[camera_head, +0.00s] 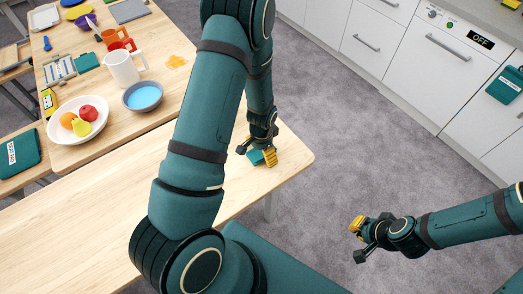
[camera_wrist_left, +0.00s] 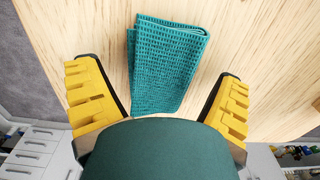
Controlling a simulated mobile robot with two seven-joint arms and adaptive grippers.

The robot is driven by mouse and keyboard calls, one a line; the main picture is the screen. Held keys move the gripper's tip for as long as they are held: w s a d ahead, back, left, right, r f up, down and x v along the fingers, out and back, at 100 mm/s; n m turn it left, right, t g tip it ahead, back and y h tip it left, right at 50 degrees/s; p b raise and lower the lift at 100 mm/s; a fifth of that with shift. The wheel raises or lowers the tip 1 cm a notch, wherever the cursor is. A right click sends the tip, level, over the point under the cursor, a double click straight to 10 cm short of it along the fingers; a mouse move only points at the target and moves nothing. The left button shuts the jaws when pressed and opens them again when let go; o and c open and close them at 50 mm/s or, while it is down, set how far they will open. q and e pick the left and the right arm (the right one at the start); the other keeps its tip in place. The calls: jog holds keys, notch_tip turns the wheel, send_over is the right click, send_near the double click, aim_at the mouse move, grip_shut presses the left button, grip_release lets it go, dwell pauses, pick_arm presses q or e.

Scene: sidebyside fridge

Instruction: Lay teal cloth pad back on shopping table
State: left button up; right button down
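A folded teal cloth pad (camera_wrist_left: 166,66) with a waffle texture lies on the light wooden table, close to an edge, in the left wrist view. In the head view a small part of the cloth pad (camera_head: 255,157) shows beside the fingers, near the table's right corner. My left gripper (camera_wrist_left: 160,92) is open, with its yellow fingers wide apart on either side of the cloth's near end. In the head view my left gripper (camera_head: 257,153) hides part of the cloth. My right gripper (camera_head: 359,240) looks open and empty, over the grey floor.
The adjoining table holds a fruit bowl (camera_head: 64,133), a white pitcher (camera_head: 122,68), a blue-filled bowl (camera_head: 143,97) and another teal cloth (camera_head: 87,61). The near wooden table (camera_head: 70,215) is largely bare. White cabinets (camera_head: 365,42) stand at the upper right.

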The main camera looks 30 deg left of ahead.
pick_arm(q)
notch_tip(320, 180, up, 12)
jog(key=f+p, duration=0.1)
jog(key=p, duration=0.1)
jog(key=s+d+f+n, duration=0.1)
jog(key=d+f, duration=0.1)
jog(key=d, duration=0.1)
jog(key=s+d+f+n+h, duration=0.1)
jog(key=d, duration=0.2)
jog(key=s+d+f+h, duration=0.1)
jog(key=s+d+f, duration=0.1)
jog(key=d, duration=0.1)
jog(key=shift+f+n+t, duration=0.3)
jog(key=shift+f+n, duration=0.05)
jog(key=shift+n, duration=0.05)
jog(key=s+d+f+n+t+h, duration=0.1)
jog(key=s+d+f+n+h, duration=0.1)
jog(key=d, duration=0.6)
jog(key=shift+s+f+n, duration=0.15)
jog(key=shift+s+n, duration=0.75)
jog(key=shift+s, duration=0.25)
jog(key=shift+d, duration=0.1)
